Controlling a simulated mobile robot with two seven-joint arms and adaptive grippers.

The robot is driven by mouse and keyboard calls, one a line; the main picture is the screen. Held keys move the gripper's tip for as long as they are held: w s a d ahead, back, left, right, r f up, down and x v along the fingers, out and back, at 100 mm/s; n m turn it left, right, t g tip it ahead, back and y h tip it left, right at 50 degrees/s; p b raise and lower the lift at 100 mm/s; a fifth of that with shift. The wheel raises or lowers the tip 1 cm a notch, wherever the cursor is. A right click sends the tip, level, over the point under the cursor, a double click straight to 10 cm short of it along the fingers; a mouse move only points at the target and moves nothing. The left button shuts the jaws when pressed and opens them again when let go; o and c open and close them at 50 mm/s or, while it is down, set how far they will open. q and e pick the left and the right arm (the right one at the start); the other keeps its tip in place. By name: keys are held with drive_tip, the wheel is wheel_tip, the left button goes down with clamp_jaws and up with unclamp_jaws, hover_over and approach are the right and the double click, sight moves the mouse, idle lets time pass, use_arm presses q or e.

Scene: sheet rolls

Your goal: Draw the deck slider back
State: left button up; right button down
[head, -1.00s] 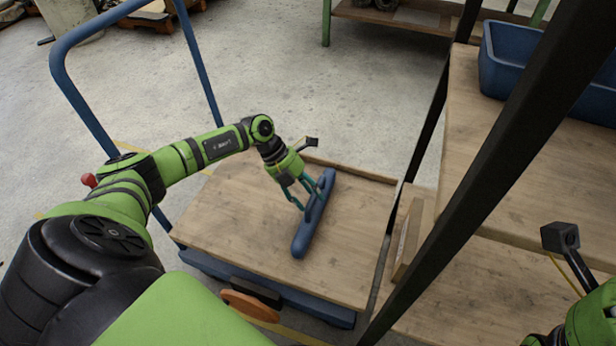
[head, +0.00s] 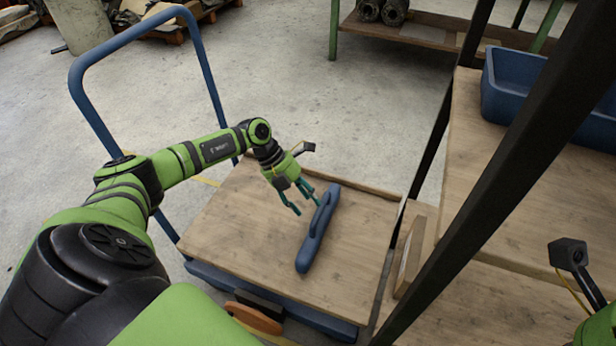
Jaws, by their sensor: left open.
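The deck slider is a blue bar with a raised grip (head: 319,230). It lies on the wooden deck of a blue cart (head: 245,228), running from upper right to lower left. My left gripper (head: 301,203) is open with its teal fingers just left of the slider's upper part. The fingers look apart from the slider, and nothing is between them. Of my right arm only a part shows at the lower right edge; its gripper is out of view.
The cart's blue handle (head: 83,95) rises at the left. A black rack post (head: 500,165) crosses the right side, beside wooden shelves (head: 455,150) with a blue bin (head: 505,92). Grey floor (head: 290,80) lies open behind the cart.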

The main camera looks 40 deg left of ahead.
use_arm(q)
drive_tip(key=shift+p+v, duration=0.95)
drive_tip(key=shift+v, duration=1.05)
drive_tip(key=shift+d, duration=0.1)
